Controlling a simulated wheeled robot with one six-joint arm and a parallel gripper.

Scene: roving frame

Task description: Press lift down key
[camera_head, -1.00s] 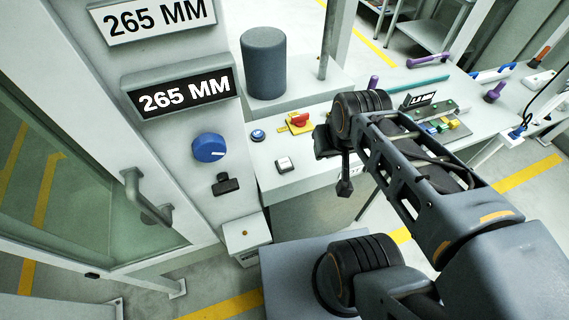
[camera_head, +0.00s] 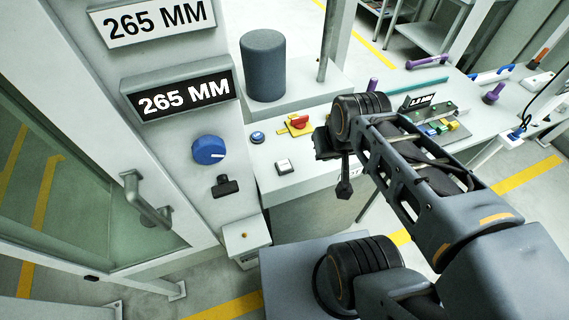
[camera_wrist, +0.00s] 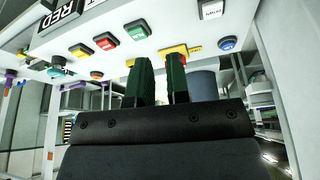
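My gripper (camera_wrist: 160,62) shows in the wrist view as two dark green fingers with a gap between them, empty. My arm hides part of the console.
A dark cylinder (camera_head: 264,66) stands behind. A column with a blue dial (camera_head: 208,150) and displays reading 265 MM (camera_head: 184,97) is left.

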